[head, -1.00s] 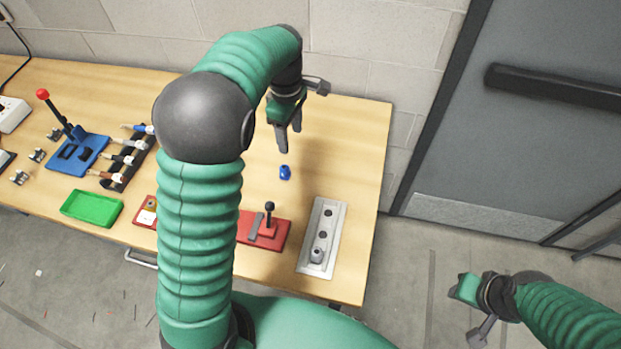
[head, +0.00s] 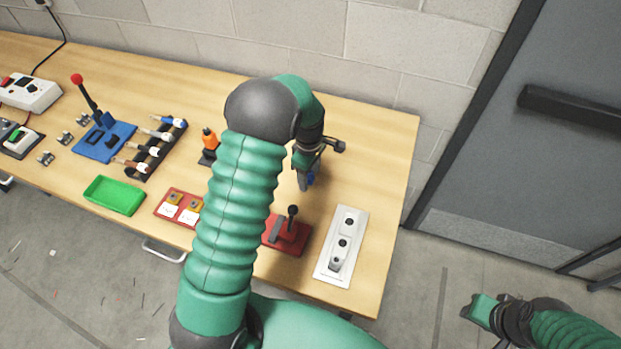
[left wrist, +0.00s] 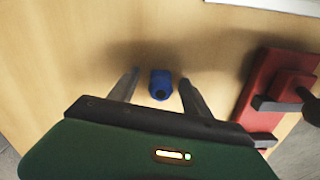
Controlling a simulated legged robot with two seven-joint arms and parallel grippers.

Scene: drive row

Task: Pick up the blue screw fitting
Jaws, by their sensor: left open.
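The blue screw fitting (left wrist: 161,84) stands on the wooden table, seen in the left wrist view between the two fingers of my left gripper (left wrist: 158,88). The fingers are open, one on each side of it, with a gap on both sides. In the head view the left gripper (head: 307,181) points down at the table, and only a bit of the blue fitting (head: 311,179) shows beside the fingers. My right gripper (head: 475,309) is at the lower right, over the floor; its jaws are not clear.
A red base with a black lever (head: 288,236) stands close by the left gripper. A pale panel with round holes (head: 341,247) lies near the table's right end. A green tray (head: 114,196) and a blue lever base (head: 104,142) are further left.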

